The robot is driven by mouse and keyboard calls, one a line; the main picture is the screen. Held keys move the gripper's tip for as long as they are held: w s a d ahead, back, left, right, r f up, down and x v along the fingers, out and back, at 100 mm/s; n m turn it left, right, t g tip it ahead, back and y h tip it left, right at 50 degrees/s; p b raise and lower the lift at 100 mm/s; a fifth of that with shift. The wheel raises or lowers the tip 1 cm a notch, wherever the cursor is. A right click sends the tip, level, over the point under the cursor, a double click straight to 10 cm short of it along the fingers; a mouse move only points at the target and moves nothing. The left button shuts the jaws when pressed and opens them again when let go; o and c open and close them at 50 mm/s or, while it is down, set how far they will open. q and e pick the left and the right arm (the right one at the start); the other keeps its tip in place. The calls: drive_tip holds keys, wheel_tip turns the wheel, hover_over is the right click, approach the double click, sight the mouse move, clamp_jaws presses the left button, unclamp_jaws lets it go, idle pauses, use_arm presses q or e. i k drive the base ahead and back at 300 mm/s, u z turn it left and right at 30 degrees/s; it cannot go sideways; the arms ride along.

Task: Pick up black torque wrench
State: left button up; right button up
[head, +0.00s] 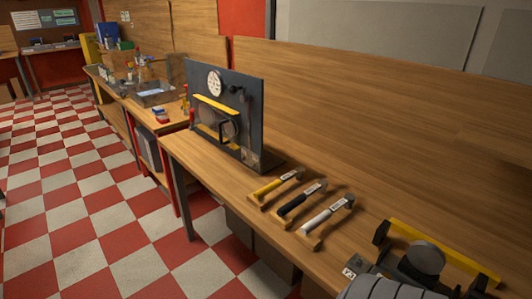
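The black torque wrench (291,207) lies in the middle of a row of three wrenches on the wooden bench. It rests on a low wooden stand, with its handle toward the bench's front edge and its head toward the back. A light tag shows on its shaft. A yellow wrench (268,188) lies to its left and a white wrench (318,220) to its right, each on a similar stand.
A dark upright panel (250,95) with a round white dial and a yellow bar stands left of the wrenches. A fixture with a yellow bar (440,252) and grey disc stands at the right. Bare bench (215,162) lies in front of the panel. A wooden wall backs the bench.

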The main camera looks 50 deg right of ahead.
sight(321, 185)
drive_tip(key=i, duration=1.05)
drive_tip(key=z, duration=2.6)
